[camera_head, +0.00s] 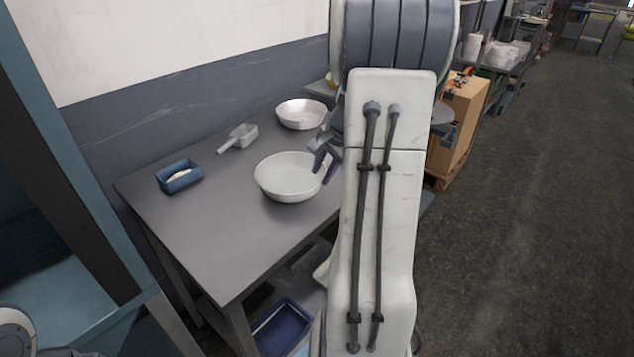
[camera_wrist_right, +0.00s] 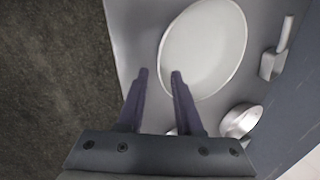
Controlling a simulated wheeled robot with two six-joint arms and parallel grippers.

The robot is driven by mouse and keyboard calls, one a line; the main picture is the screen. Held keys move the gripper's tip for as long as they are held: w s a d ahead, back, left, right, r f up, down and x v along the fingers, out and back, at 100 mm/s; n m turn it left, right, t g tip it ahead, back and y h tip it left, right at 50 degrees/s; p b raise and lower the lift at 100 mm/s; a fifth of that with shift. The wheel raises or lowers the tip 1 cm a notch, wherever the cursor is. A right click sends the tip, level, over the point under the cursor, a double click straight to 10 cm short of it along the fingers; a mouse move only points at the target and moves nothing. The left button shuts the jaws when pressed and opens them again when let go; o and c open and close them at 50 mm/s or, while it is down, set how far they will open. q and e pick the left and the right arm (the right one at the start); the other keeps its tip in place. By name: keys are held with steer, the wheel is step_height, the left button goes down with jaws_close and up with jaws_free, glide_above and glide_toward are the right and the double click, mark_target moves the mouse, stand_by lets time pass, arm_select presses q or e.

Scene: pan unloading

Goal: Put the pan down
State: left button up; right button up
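A wide white round pan (camera_head: 288,178) stands upright on the grey table (camera_head: 220,255); it shows large in the right wrist view (camera_wrist_right: 203,45). My right gripper (camera_head: 324,167) is at the pan's right rim, with its fingers apart. In the wrist view the right gripper (camera_wrist_right: 160,76) is open, with nothing gripped between the fingertips. One fingertip overlaps the pan's rim and the other lies outside it. I cannot tell whether either finger touches the rim. My left gripper is not in view.
A smaller pale round pan (camera_head: 302,115), a grey scoop (camera_head: 239,138) and a blue tray (camera_head: 180,178) with something pale inside stand further back on the table. The front left of the table top is bare. A cardboard box (camera_head: 462,125) stands beyond my right arm.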

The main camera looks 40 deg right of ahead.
steer(key=v, duration=0.4)
steer(key=w+a+n+g+y, duration=0.15)
steer(key=a+n, duration=0.95)
steer(key=a, duration=1.4)
steer(key=s+a+f+n+g, duration=0.1)
steer(key=s+a+f+n, duration=0.1)
steer(key=s+a+n, duration=0.5)
steer(key=s+a+f+n+g, duration=0.2)
steer(key=s+a+n, duration=0.6)
steer(key=s, duration=0.3)
steer(key=shift+s+a, duration=0.25)
steer(key=shift+a, duration=0.3)
steer(key=shift+h, duration=0.25)
